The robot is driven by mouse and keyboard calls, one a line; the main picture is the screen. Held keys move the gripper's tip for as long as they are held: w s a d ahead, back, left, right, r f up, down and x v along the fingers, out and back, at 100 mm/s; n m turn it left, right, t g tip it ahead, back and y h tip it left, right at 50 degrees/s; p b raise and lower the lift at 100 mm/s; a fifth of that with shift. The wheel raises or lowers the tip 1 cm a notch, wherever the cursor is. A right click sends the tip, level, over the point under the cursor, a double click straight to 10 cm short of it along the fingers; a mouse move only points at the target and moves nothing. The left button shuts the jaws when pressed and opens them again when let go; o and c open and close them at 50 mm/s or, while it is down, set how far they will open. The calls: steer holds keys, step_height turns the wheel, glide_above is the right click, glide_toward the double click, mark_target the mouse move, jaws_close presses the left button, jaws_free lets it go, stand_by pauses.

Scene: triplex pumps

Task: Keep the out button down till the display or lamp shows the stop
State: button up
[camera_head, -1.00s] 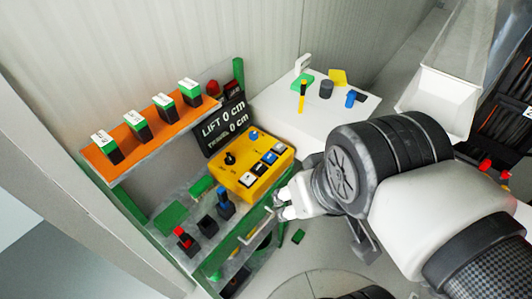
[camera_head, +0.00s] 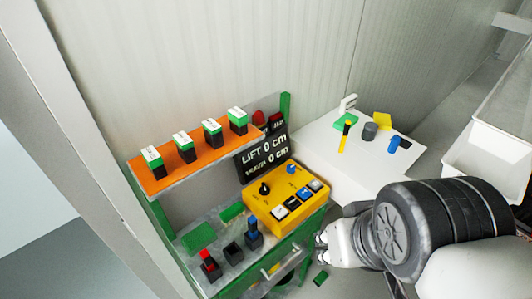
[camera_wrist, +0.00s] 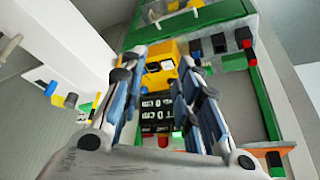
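The yellow control box (camera_head: 262,213) sits on the bench. It carries a row of white, black and blue buttons (camera_head: 304,193), a black knob (camera_head: 265,188) and a blue knob (camera_head: 292,169). The labels are too small to read, so I cannot tell which button is "out". The black display (camera_head: 250,168) behind it reads LIFT 0 cm and a second line ending in 0 cm. A red lamp (camera_head: 258,118) stands by the display. My gripper (camera_head: 321,245) is right of the box, apart from it. In the wrist view its fingers (camera_wrist: 157,72) are spread, with the box (camera_wrist: 148,52) beyond.
An orange shelf (camera_head: 182,167) with several green-and-black blocks stands at left. Red-topped and blue-topped switches (camera_head: 253,229) stand on the bench left of the box. A metal handle (camera_head: 280,264) sticks out in front. A white table (camera_head: 335,150) with small objects is at right.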

jaws_close()
stand_by(1.4)
